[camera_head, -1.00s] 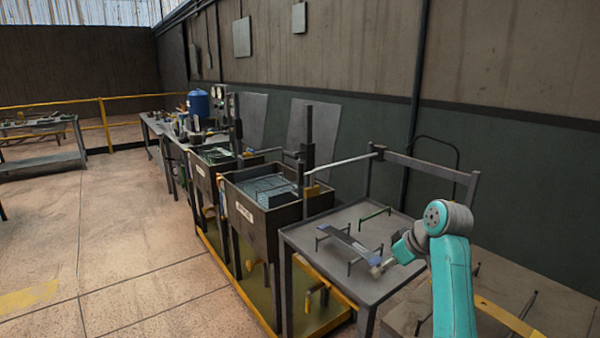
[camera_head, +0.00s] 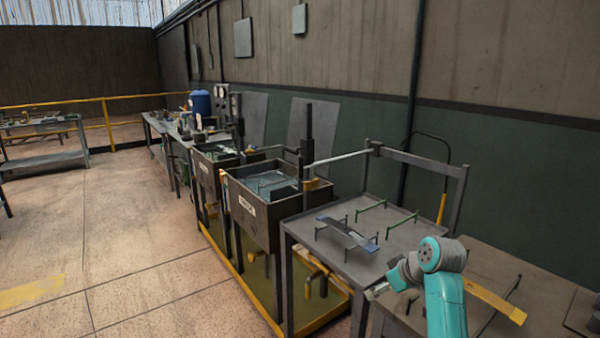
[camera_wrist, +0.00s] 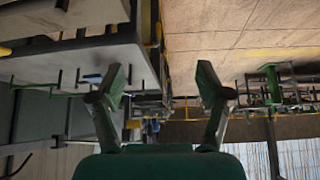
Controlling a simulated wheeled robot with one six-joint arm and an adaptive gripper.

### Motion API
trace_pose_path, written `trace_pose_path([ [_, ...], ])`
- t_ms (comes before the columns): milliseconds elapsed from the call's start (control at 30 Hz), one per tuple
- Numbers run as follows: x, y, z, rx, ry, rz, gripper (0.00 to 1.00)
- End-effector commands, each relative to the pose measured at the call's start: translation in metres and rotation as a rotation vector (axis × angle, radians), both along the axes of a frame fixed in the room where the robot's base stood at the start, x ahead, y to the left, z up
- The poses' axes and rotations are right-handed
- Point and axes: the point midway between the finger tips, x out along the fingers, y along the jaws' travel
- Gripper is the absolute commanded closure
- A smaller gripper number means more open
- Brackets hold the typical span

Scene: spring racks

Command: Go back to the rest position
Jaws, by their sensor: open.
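A dark grey leaf spring with a blue part (camera_head: 348,233) lies across short rack posts on a grey metal table (camera_head: 350,268). A small blue piece (camera_wrist: 92,78), possibly part of the spring, shows beside the table edge in the wrist view. That view looks upside down, with floor at the top.
Dark tanks (camera_head: 262,210) on a yellow-edged base stand left of the table. A lower surface at the right carries a yellow bar (camera_head: 495,300). A grey frame (camera_head: 415,160) rises behind the table.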

Motion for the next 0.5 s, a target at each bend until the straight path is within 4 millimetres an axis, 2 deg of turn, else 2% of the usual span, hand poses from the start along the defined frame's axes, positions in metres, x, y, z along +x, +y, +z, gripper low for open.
trace_pose_path([
  [267,-0.027,0.009,-0.074,0.025,-0.033,-0.083,0.23],
  [500,-0.075,0.017,-0.15,0.048,-0.089,-0.188,0.23],
])
